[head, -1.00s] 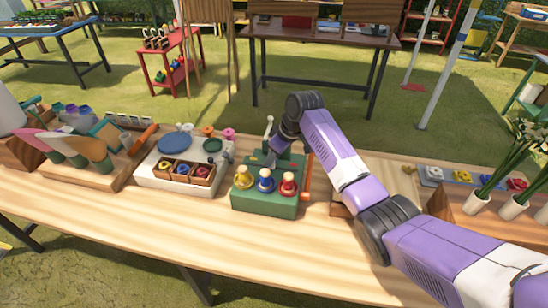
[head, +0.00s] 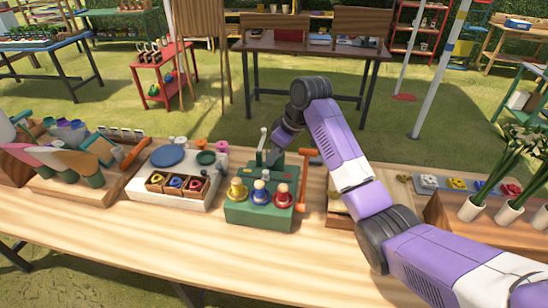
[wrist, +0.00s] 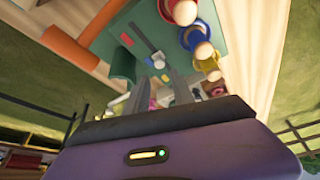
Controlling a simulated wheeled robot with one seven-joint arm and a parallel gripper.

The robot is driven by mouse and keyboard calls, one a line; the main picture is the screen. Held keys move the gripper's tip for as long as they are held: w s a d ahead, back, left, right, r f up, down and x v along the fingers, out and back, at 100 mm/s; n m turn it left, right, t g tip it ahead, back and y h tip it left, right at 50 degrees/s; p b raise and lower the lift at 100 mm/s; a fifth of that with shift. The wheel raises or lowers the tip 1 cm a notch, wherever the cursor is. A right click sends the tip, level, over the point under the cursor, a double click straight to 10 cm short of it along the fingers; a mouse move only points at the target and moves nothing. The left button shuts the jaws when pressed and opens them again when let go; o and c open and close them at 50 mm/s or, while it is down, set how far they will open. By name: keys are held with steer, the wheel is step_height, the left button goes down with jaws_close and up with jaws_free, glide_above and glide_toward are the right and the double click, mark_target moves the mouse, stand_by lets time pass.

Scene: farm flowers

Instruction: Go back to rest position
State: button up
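The green box (head: 256,213) stands on the wooden table with yellow, blue and red knobbed pieces along its front. An upright green lever (head: 263,140) rises at its back, and an orange T-shaped handle (head: 300,186) stands at its right side. My gripper is over the back of the box in the head view, its fingers mostly hidden behind my wrist. In the wrist view my gripper (wrist: 161,92) shows two grey fingers apart with a gap between them, and no held object is visible. The green box (wrist: 203,12) and orange handle (wrist: 77,47) show beyond the fingers.
A white tray (head: 150,192) with small wooden compartments stands left of the box. A wooden rack (head: 62,190) with trowel-like tools is farther left. White vases (head: 507,213) with flowers stand at the right. The table's front strip (head: 200,255) is clear.

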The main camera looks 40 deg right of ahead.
stand_by(0.4)
steer(key=w+r+m+t+h, duration=0.2)
steer(key=w+r+m+t, duration=0.1)
steer(key=w+r+t, duration=0.4)
steer(key=s+a+f+m+t+h, duration=0.1)
steer(key=s+a+f+m+t, duration=0.15)
steer(key=s+a, duration=0.55)
steer(key=s+a+f+m+t+h, duration=0.15)
steer(key=s+a+t, duration=0.3)
steer(key=s, duration=0.45)
steer(key=s+a+n+g+y, duration=0.1)
steer(key=s+a, duration=0.2)
steer(key=s, duration=0.8)
steer(key=s+a+f+n+g+y, duration=0.1)
steer(key=s+a, duration=0.3)
steer(key=s, duration=0.7)
steer(key=s+a+f+n+g+y, duration=0.1)
steer(key=s+a, duration=0.3)
steer(key=s, duration=0.8)
steer(key=shift+a+n, duration=0.2)
steer(key=shift+n, duration=0.3)
